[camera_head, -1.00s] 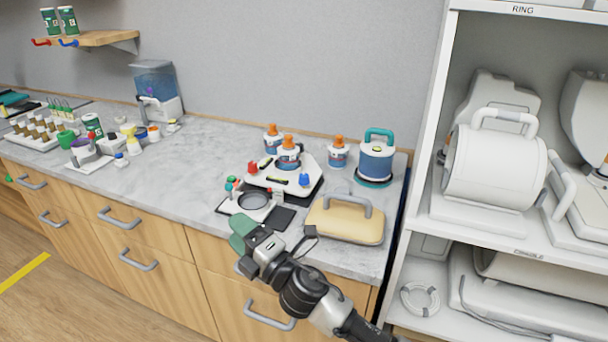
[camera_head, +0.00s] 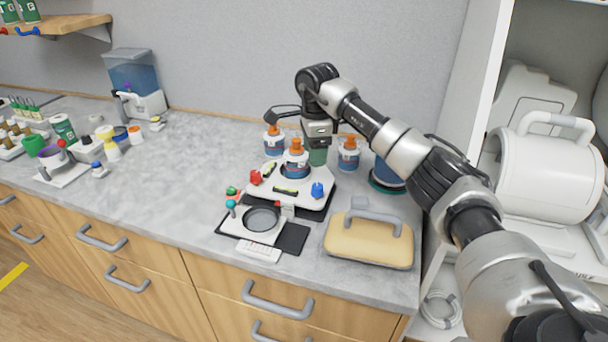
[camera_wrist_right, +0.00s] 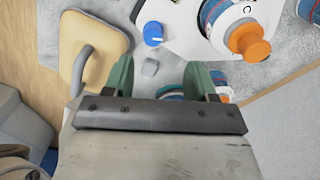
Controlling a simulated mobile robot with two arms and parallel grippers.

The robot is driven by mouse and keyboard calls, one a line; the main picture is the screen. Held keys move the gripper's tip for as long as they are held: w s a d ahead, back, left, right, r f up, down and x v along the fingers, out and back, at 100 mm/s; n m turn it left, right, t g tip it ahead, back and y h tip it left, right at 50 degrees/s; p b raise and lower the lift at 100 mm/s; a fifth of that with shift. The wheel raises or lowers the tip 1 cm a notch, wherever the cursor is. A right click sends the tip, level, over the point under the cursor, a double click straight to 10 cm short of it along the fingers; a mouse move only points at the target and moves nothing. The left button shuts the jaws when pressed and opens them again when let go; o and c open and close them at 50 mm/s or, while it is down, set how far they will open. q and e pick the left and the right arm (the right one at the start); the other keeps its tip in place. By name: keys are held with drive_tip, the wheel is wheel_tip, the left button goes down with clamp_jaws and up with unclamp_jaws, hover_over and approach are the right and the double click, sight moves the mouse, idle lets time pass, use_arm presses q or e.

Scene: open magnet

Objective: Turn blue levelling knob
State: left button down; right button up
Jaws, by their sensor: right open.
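The blue levelling knob (camera_head: 318,190) sits on the right front part of the white levelling plate (camera_head: 290,199). A red knob (camera_head: 255,177) is on the plate's left side. A bottle with an orange top (camera_head: 296,165) stands on the plate. My right gripper (camera_head: 317,157) is above and behind the plate, fingers pointing down, partly hidden by its own wrist. In the right wrist view its green fingers (camera_wrist_right: 158,72) are open with nothing gripped between them. The blue knob (camera_wrist_right: 153,33) lies beyond the fingertips, apart from them. My left gripper is not in view.
More orange-topped bottles (camera_head: 348,153) stand close beside the gripper. A beige block with a grey handle (camera_head: 369,241) is at the front right. A small stand with a round dish (camera_head: 262,219) is in front of the plate. The counter's left middle is clear.

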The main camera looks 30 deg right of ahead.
sight(318, 186)
drive_tip(key=shift+s+d, duration=0.15)
drive_tip(key=shift+d, duration=0.1)
drive_tip(key=shift+s+a+f+p, duration=0.1)
drive_tip(key=shift+s+f+p, duration=0.25)
drive_tip(key=shift+s+f, duration=0.5)
drive_tip(key=f, duration=0.3)
drive_tip(key=shift+w+f+p, duration=0.2)
drive_tip(key=shift+p, duration=0.15)
drive_tip(key=f, duration=0.3)
drive_tip(key=shift+w, duration=0.2)
drive_tip(key=shift+s+f+p, duration=0.1)
drive_tip(key=shift+f+p, duration=0.3)
drive_tip(key=shift+f, duration=0.5)
drive_tip(key=c, duration=0.5)
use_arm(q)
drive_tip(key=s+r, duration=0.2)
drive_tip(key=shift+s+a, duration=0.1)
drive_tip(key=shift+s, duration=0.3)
use_arm(e)
drive_tip(key=c, duration=0.4)
